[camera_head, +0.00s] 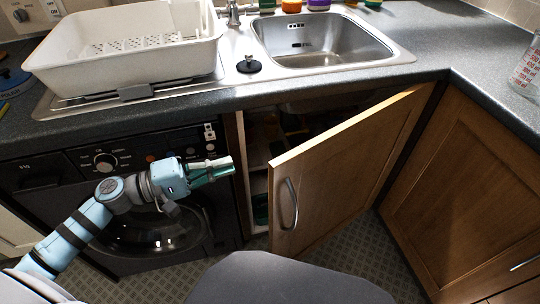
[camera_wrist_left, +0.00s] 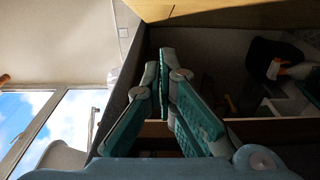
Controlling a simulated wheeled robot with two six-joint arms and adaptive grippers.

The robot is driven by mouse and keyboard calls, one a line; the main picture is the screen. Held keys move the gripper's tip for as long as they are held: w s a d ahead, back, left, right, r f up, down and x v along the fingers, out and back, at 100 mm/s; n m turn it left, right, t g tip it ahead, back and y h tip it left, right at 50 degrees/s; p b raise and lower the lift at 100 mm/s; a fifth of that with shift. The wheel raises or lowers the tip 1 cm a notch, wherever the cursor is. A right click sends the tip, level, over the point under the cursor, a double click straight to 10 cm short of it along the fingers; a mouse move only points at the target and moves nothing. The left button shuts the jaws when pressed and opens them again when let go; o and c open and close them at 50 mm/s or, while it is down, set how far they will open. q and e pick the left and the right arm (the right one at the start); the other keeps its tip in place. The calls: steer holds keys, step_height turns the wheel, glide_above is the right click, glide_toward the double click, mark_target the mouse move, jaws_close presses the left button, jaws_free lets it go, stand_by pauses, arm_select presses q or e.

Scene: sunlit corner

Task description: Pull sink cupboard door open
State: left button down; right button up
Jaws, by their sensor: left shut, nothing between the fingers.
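The wooden sink cupboard door (camera_head: 345,165) stands well open below the sink, swung out from its right side. Its curved metal handle (camera_head: 289,203) is on the outer face near the free edge. The dark cupboard inside (camera_head: 262,135) shows to the left of the door, with shelves and items in shadow. My left gripper (camera_head: 222,168) is shut and empty, left of the door's free edge and in front of the cupboard opening, apart from the handle. In the left wrist view its fingertips (camera_wrist_left: 164,62) meet, with the dark cupboard interior behind. My right gripper is not in view.
A black washing machine (camera_head: 150,225) stands behind my left arm. The sink (camera_head: 325,42) and a white dish rack (camera_head: 125,45) are on the worktop above. Another wooden cupboard door (camera_head: 462,185) is at the right. Patterned floor (camera_head: 395,265) shows under the open door.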

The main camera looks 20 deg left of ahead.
arm_select(q)
steer(key=w+d, duration=0.1)
steer(key=d, duration=0.2)
steer(key=w+d, duration=0.1)
steer(key=d, duration=0.2)
steer(key=w+d+p, duration=0.1)
steer(key=d, duration=0.2)
steer(key=shift+d+f, duration=0.1)
steer(key=shift+d, duration=0.3)
